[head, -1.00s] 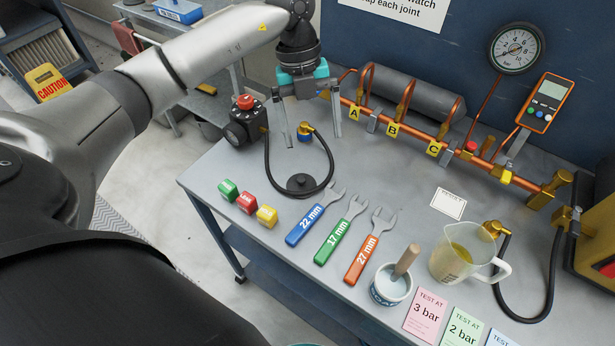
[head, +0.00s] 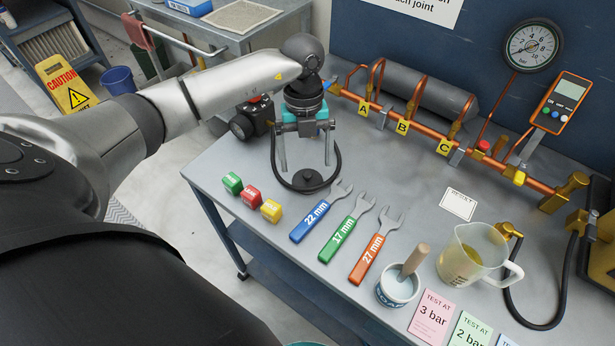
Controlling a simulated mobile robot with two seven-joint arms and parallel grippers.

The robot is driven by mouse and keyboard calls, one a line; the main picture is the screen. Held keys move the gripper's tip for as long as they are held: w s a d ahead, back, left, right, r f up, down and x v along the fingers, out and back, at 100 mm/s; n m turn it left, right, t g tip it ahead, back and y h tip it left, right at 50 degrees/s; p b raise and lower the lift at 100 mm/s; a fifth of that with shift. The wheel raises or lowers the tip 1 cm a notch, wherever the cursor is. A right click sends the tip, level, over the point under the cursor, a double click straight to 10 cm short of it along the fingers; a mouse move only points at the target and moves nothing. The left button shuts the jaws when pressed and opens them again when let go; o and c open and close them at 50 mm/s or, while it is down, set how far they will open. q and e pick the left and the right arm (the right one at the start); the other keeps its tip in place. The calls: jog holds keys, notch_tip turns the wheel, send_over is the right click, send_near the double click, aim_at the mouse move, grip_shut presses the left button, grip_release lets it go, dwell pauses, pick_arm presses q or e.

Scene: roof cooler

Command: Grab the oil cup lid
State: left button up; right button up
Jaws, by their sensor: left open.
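A dark round lid with a small raised knob (head: 307,180), which appears to be the oil cup lid, lies flat on the grey bench, inside the curve of a black hose. My left gripper (head: 305,167) is open and empty, pointing down. Its two fingers hang over the lid, one toward each side of the knob. I cannot tell whether the fingertips touch the lid. My right gripper is not in view.
The black hose (head: 338,165) loops close around the lid. Red, green and yellow blocks (head: 251,196) and several wrenches (head: 323,212) lie in front. A brush pot (head: 397,290) and a jug (head: 466,258) stand front right. Copper pipework (head: 430,128) runs along the back.

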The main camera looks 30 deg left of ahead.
aim_at(307, 173)
pick_arm(q)
jog(key=f, duration=0.4)
jog(key=shift+s+d+b, duration=0.15)
jog(key=shift+d+b, duration=0.1)
jog(key=shift+b, duration=0.15)
jog(key=shift+s+f, duration=0.1)
jog(key=shift+f, duration=0.15)
